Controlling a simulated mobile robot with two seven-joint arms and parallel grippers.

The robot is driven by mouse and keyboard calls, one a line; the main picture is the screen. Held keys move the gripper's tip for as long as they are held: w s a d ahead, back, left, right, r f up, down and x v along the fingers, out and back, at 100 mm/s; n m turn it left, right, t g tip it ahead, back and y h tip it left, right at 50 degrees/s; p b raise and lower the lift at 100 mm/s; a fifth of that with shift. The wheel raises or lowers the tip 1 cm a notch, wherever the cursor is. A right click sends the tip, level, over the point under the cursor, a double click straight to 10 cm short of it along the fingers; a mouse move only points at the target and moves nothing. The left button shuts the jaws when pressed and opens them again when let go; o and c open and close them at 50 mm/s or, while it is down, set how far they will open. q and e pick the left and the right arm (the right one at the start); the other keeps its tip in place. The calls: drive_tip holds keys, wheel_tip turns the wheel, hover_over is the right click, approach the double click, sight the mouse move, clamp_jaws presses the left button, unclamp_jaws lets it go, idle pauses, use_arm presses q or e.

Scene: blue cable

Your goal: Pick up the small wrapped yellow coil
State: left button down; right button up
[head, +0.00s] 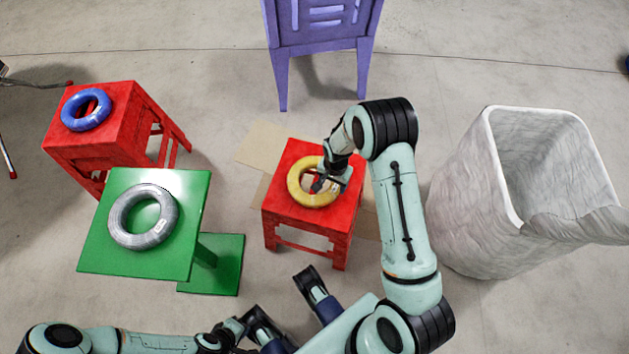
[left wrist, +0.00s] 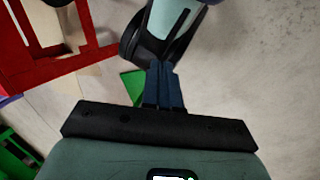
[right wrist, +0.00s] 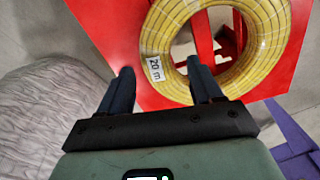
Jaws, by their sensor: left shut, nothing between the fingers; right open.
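The wrapped yellow coil (head: 300,193) lies flat on the red stool (head: 285,218) in the middle of the head view. In the right wrist view the coil (right wrist: 160,38) shows its clear wrap and a white "20 m" label. My right gripper (head: 326,184) is at the coil's right side. In the right wrist view the open gripper (right wrist: 163,82) has one finger over the coil's ring near its inner edge and the other outside it. Whether the fingers touch the coil I cannot tell. My left gripper (left wrist: 163,66) is shut and empty, low and away from the stool.
A grey coil (head: 121,222) lies on a green stool (head: 90,255), and a blue coil (head: 72,111) on another red stool (head: 75,155), both at left. A tall whitish bin (head: 465,200) stands at right. A purple chair (head: 320,45) stands behind. Flat cardboard (head: 262,148) lies under the middle stool.

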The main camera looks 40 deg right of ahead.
sight(334, 187)
drive_tip(key=f, duration=0.1)
drive_tip(key=f+b, duration=0.1)
drive_tip(key=f, duration=0.3)
drive_tip(key=shift+d, duration=0.3)
use_arm(q)
drive_tip(key=shift+w+a+f+t, duration=0.15)
drive_tip(key=shift+w+a+f, duration=0.1)
drive_tip(key=shift+w+f, duration=0.25)
drive_tip(key=shift+w+a+f+t, duration=0.15)
drive_tip(key=shift+w+a+f, duration=0.15)
drive_tip(key=shift+w, duration=0.25)
use_arm(e)
drive_tip(key=shift+c, duration=0.4)
drive_tip(key=shift+r, duration=0.1)
clamp_jaws()
